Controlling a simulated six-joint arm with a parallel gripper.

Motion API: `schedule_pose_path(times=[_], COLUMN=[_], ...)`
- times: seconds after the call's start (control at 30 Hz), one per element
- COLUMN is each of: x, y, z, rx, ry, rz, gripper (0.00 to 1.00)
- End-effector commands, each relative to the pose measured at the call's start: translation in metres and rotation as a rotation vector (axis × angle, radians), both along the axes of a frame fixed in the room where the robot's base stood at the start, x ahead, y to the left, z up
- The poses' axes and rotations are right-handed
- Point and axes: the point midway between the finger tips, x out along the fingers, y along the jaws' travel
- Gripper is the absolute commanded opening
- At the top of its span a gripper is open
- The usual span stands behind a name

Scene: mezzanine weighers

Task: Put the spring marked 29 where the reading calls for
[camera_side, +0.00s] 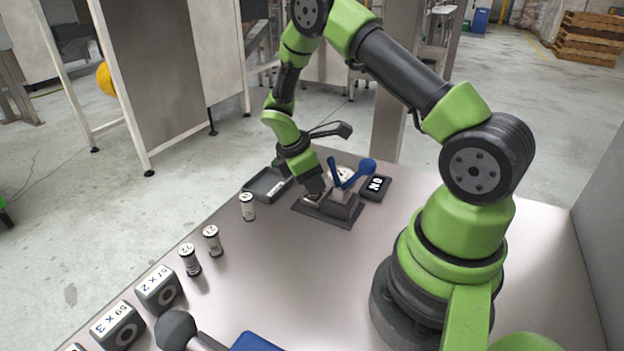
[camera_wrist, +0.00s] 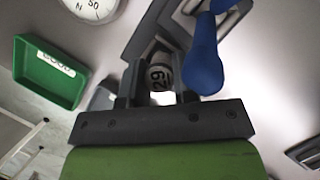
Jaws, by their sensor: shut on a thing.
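My gripper (camera_side: 314,190) is low over a grey press-like tester (camera_side: 343,211), which has a dark base and a blue lever (camera_side: 367,166). In the wrist view my gripper (camera_wrist: 160,90) is shut on the spring marked 29 (camera_wrist: 160,76), whose pale end with the number shows between the fingers. The blue lever (camera_wrist: 204,62) is close beside it there. A round dial (camera_wrist: 95,7) with N and 50 is cut off at the top edge, and its needle cannot be read. A green tray (camera_wrist: 22,72) with a label that seems to read GOOD lies to the left.
Several pale numbered cylinders, including one (camera_side: 247,207), another (camera_side: 211,240) and a third (camera_side: 189,260), stand on the table. A dark tray (camera_side: 256,188) is left of the tester and a small black sign (camera_side: 376,188) right of it. Marked blocks (camera_side: 158,289) line the front left.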

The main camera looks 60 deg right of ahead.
Motion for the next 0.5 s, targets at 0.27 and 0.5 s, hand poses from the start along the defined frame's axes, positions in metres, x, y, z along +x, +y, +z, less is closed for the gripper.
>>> schedule_pose_path(times=[0.27,0.5], x=[0.0002,0.0001], y=[0.0002,0.0003], z=[-0.0012,-0.0040], rx=[-0.001,-0.001], ry=[-0.001,-0.001], rz=[0.000,-0.001], gripper=[0.00,0.53])
